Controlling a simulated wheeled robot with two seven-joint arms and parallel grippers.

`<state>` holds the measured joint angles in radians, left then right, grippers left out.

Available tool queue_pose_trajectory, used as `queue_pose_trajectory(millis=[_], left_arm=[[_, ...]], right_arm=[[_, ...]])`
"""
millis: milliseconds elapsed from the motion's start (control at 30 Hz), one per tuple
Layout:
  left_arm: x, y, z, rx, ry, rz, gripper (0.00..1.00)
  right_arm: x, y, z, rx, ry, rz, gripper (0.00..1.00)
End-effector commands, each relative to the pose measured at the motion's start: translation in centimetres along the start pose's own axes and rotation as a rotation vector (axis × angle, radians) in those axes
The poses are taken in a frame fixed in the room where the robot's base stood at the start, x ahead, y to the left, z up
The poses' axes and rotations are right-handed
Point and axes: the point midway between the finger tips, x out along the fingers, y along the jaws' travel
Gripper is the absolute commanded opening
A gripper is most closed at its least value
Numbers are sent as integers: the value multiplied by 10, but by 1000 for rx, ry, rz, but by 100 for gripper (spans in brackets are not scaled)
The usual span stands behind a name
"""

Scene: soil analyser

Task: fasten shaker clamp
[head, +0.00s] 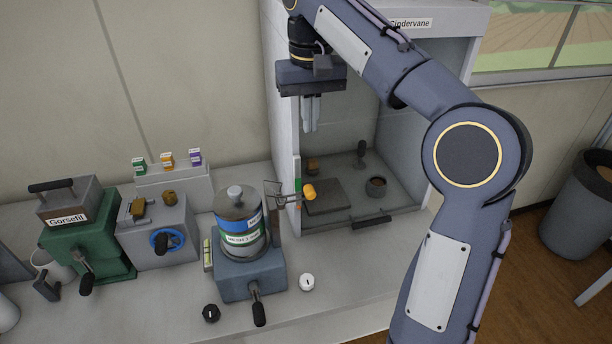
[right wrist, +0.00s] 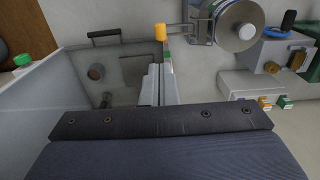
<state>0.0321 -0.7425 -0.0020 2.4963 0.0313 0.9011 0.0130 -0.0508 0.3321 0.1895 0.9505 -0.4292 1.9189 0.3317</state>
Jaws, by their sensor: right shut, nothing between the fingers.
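The shaker has a blue-grey base (head: 250,272) on the bench, with a banded sieve stack (head: 239,232) upright on it under a grey lid (head: 237,203). A wire clamp arm (head: 275,188) sticks out to the right of the stack, its orange knob (head: 309,191) at the free end; it does not lie over the lid. In the right wrist view the orange knob (right wrist: 160,32) and the round lid (right wrist: 240,25) show beyond the fingertips. My right gripper (head: 311,128) is shut and empty, pointing down, above and apart from the knob. My left gripper is out of view.
An open-fronted cabinet (head: 283,110) stands behind, with a small cup (head: 376,187) inside. A grey machine with a blue wheel (head: 167,241) and a green machine (head: 90,245) stand to the left. A black knob (head: 211,312) and white knob (head: 307,282) flank the shaker's front handle (head: 258,312).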

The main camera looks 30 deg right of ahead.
Motion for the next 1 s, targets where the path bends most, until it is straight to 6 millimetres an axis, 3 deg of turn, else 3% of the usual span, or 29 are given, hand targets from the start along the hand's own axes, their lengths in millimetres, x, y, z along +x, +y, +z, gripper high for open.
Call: queue_pose_trajectory(millis=[167, 700, 1000], left_arm=[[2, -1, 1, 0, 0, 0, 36], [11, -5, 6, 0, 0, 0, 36], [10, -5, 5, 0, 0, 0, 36]], right_arm=[[8, 0, 0, 0, -1, 1, 0], [111, 1, 1, 0, -4, 1, 0], [139, 0, 0, 0, 0, -1, 0]])
